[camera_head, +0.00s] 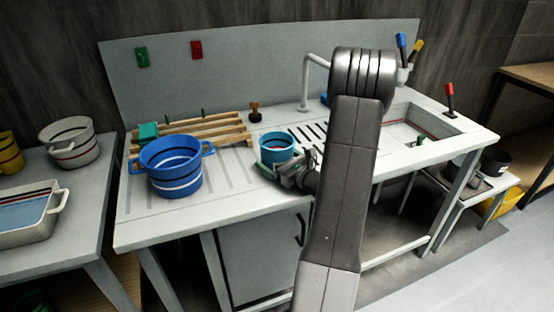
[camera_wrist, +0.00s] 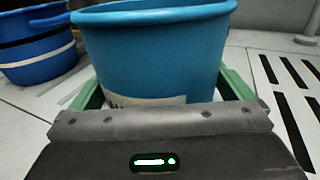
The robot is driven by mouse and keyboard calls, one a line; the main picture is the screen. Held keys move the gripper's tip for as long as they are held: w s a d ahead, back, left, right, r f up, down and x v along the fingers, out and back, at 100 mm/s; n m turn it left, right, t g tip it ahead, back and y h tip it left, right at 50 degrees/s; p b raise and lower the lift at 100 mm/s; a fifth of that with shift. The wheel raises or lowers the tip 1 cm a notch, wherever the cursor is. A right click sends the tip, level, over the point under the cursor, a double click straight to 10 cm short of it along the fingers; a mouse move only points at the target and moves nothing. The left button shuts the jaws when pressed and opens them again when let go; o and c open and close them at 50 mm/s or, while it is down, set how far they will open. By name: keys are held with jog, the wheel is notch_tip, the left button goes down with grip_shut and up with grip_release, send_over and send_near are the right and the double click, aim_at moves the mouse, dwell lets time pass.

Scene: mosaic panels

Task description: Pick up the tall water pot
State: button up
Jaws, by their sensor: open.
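A small teal-blue pot (camera_head: 277,146) stands upright on the metal counter in front of my gripper (camera_head: 284,168). In the wrist view the teal-blue pot (camera_wrist: 155,50) fills the middle, close to the jaws. My gripper is open, with green finger parts showing at both sides of the pot; I cannot tell whether they touch it. The pot's lower front is hidden behind the gripper body. A larger blue pot (camera_head: 171,168) with two handles and white and dark bands stands to the left. Which pot is the tall water pot is not clear from the pictures.
A wooden rack (camera_head: 195,130) lies behind the large blue pot. A tap (camera_head: 306,80) and a sink (camera_head: 420,122) are to the right. A white pot (camera_head: 70,145) and a white tray (camera_head: 25,235) stand on the left table. Bare counter lies between the two blue pots.

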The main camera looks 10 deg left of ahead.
jog(key=c, duration=1.1)
